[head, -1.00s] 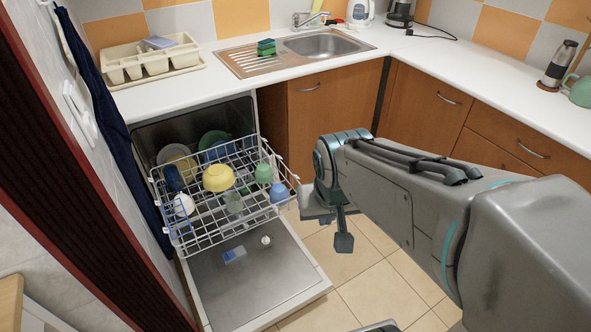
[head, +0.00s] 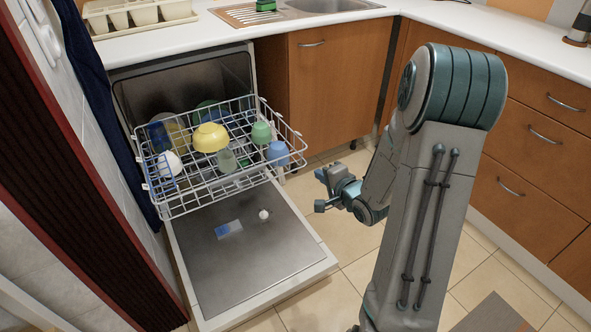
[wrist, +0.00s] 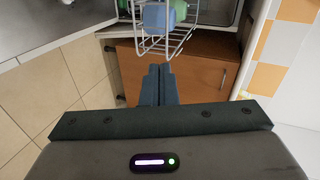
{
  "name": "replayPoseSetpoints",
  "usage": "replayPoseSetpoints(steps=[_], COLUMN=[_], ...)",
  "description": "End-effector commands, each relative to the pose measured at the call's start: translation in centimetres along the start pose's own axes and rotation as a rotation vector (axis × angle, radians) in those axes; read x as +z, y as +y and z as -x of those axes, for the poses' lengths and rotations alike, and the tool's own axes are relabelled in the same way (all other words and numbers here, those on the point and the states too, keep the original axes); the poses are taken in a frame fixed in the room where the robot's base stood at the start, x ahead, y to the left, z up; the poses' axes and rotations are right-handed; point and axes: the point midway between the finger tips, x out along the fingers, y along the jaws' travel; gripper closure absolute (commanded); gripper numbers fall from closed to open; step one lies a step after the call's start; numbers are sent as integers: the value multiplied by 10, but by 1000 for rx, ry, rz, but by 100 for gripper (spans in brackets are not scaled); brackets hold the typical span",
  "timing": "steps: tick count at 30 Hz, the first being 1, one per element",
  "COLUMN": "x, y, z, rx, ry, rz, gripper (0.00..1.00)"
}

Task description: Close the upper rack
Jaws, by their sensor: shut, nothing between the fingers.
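The upper rack (head: 213,193) is a white wire basket pulled out of the dishwasher (head: 180,82), over its lowered door (head: 250,258). It holds a yellow bowl (head: 210,137), a green cup (head: 261,132), a blue cup (head: 278,153) and several other dishes. My gripper (head: 322,190) is to the right of the rack, apart from it, beside the open door. In the wrist view, its fingers (wrist: 158,72) are together and empty. The rack's corner (wrist: 165,45) and a blue cup (wrist: 154,16) show beyond the fingertips.
Wooden cabinets (head: 334,85) stand right of the dishwasher under a white counter (head: 230,30). A dark towel (head: 100,95) hangs at the left wall. Tiled floor (head: 345,255) is free right of the door.

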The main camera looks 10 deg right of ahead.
Motion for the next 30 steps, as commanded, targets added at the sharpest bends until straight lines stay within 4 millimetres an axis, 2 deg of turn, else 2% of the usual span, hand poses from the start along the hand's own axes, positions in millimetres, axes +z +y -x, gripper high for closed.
replayPoseSetpoints(steps=[1,8,21,25,30], x=[0,2,5,4,4], y=[8,8,4,-4,-10], z=[-3,-18,-107,-126,-138], rx=[-22,-58,-56,-56,-54], ry=[-7,-24,-24,-23,-22], rz=[-36,-81,-77,-76,-78], gripper=[100,100,100,100,100])
